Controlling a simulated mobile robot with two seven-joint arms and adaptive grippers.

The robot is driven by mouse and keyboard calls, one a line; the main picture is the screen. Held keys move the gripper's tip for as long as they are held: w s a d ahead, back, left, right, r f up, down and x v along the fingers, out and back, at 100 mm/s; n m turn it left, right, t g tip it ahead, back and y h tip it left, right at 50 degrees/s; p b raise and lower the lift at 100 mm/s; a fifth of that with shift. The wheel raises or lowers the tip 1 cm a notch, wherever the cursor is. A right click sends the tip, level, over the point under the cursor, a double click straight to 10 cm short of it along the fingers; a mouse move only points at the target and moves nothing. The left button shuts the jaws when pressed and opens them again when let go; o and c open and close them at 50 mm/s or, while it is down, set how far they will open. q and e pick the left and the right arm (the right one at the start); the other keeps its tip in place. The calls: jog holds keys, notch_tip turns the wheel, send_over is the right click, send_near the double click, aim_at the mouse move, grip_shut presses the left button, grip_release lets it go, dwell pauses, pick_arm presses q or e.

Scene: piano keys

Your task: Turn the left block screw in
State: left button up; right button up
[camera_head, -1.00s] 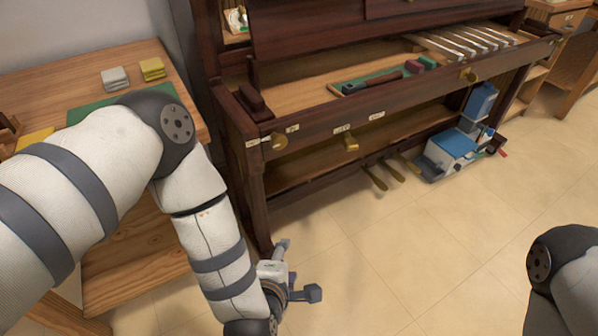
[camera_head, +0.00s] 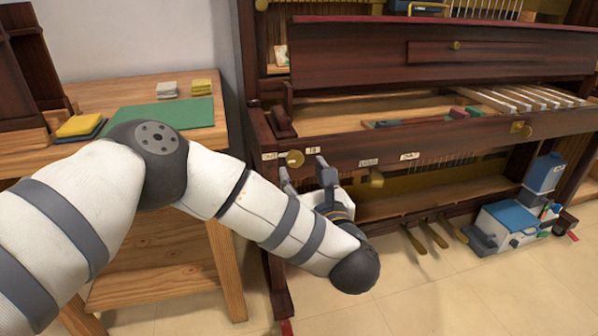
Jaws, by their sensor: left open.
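The left block screw (camera_head: 295,158) is a round brass knob on the front rail of the dark wooden piano (camera_head: 400,142), near its left end, beside small white labels. My left gripper (camera_head: 303,171) is raised in front of the rail, close below the screw. Its two grey fingers are spread, one on the left and one on the right, with nothing held between them. I cannot tell whether a finger touches the rail. My right gripper is not in view.
A second brass screw (camera_head: 376,178) is right of my left gripper, and a third brass screw (camera_head: 520,127) is at the right end. A wooden table (camera_head: 165,155) with a green mat stands left. Brass pedals (camera_head: 428,238) and a toolbox (camera_head: 508,222) are below.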

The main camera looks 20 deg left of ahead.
aim_at(296, 159)
pick_arm(q)
jog(key=x, duration=0.4)
jog(key=shift+w+a, duration=0.2)
jog(key=shift+w, duration=0.1)
jog(key=c, duration=1.1)
